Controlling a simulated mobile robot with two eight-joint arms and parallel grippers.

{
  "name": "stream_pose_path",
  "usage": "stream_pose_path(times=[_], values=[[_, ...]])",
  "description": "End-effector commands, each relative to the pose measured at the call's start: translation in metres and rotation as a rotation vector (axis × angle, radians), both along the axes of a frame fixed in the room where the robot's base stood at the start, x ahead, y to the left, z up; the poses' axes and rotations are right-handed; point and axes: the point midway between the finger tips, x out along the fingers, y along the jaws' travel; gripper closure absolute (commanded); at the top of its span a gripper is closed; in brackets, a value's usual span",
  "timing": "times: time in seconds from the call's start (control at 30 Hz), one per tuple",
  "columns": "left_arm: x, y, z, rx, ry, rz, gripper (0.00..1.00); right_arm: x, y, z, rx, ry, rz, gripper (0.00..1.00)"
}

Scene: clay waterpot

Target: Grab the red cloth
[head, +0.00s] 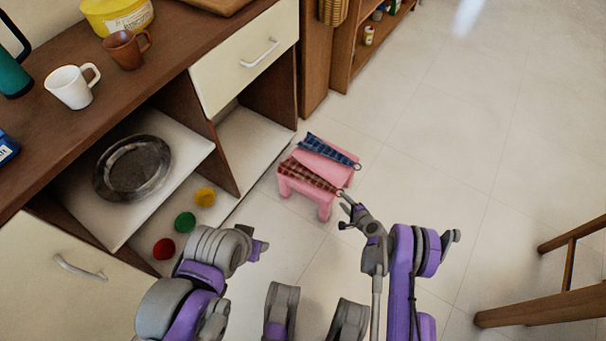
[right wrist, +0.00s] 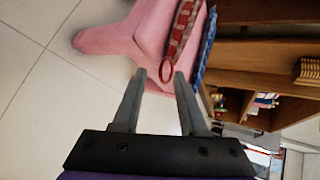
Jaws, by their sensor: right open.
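The red checked cloth (head: 308,175) lies over the near left part of a pink stool (head: 325,211), with a small red loop at its right end. In the right wrist view the red cloth (right wrist: 181,30) hangs at the stool's edge, and its loop lies in line with the gap between my fingertips. My right gripper (head: 346,205) is beside that end of the cloth in the head view. In the right wrist view the gripper (right wrist: 160,75) is open, its fingers apart and not closed on the cloth. My left gripper does not show; only left arm links do.
A blue checked cloth (head: 328,149) lies beside the red one on the stool. Wooden chair legs (head: 545,306) are at the lower right. The tiled floor between is clear.

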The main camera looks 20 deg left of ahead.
Motion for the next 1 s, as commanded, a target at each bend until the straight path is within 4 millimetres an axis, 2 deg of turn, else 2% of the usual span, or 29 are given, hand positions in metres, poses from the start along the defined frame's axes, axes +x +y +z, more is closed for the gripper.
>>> stream_pose_path(times=[0.13,0.37,0.6,1.0], values=[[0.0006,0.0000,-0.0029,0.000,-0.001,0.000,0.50,0.0097,0.0074,-0.0077,-0.001,-0.001,0.001,0.58],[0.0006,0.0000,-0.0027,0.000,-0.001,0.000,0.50,0.0106,0.0082,-0.0079,-0.001,-0.001,0.000,0.58],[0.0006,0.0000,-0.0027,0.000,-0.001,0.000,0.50,0.0104,0.0080,-0.0077,-0.001,-0.001,0.001,0.99],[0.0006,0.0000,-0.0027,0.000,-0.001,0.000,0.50,0.0104,0.0080,-0.0076,0.000,0.000,0.000,1.00]])
